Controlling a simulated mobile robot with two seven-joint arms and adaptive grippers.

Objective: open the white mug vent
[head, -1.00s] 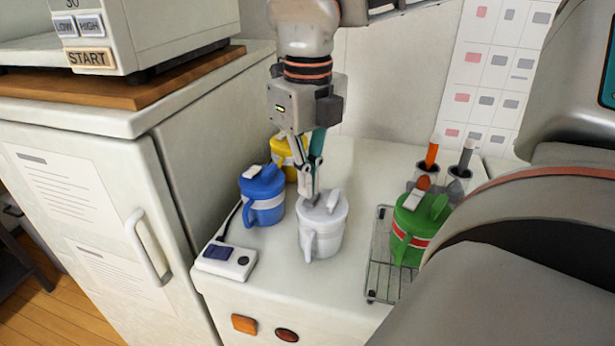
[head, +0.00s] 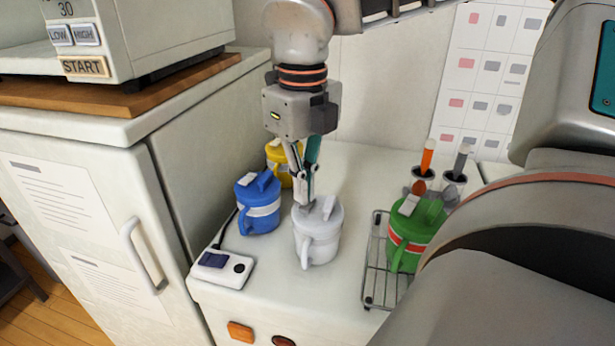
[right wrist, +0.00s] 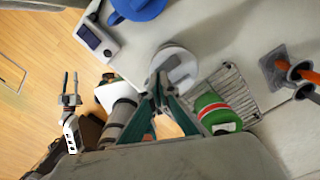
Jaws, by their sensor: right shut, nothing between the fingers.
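The white mug (head: 318,245) stands upright on the white counter, its handle toward the front. A raised tab shows on its lid in the head view. My right gripper (head: 308,204) points down with its shut fingertips at the lid's top, left of that tab. They hold nothing and hide part of the lid, so I cannot tell the vent's state. In the right wrist view the fingertips reach the edge of the white mug's lid (right wrist: 180,66). My left gripper (right wrist: 70,76) shows small at the left of that view, its two fingers apart and empty.
A blue mug (head: 258,211) and a yellow mug (head: 277,157) stand left of and behind the white one. A green mug (head: 411,233) is on a wire rack (head: 375,280) to the right. A corded switch box (head: 222,267) lies front left.

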